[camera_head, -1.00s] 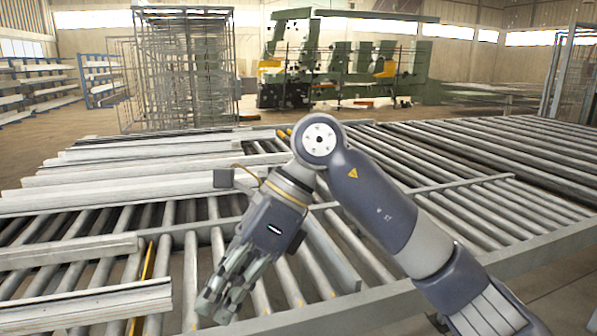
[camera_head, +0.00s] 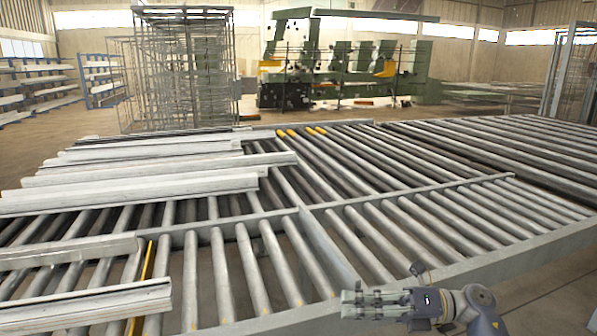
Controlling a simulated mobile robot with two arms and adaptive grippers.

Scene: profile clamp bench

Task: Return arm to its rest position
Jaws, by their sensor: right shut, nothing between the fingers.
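My right gripper (camera_head: 362,303) is low in the head view, right of centre, at the front edge of the roller bench (camera_head: 480,262). Its fingers point left and are shut with nothing between them. My right arm (camera_head: 480,308) comes in from the lower right corner, mostly out of the picture. The gripper is apart from the metal profiles. My left gripper is not in view.
Long metal profiles (camera_head: 150,185) lie stacked on the rollers at the left, and more profiles (camera_head: 90,303) lie at the lower left. The middle and right rollers (camera_head: 340,165) are bare. A wire cage (camera_head: 190,65) and a green machine (camera_head: 340,60) stand behind.

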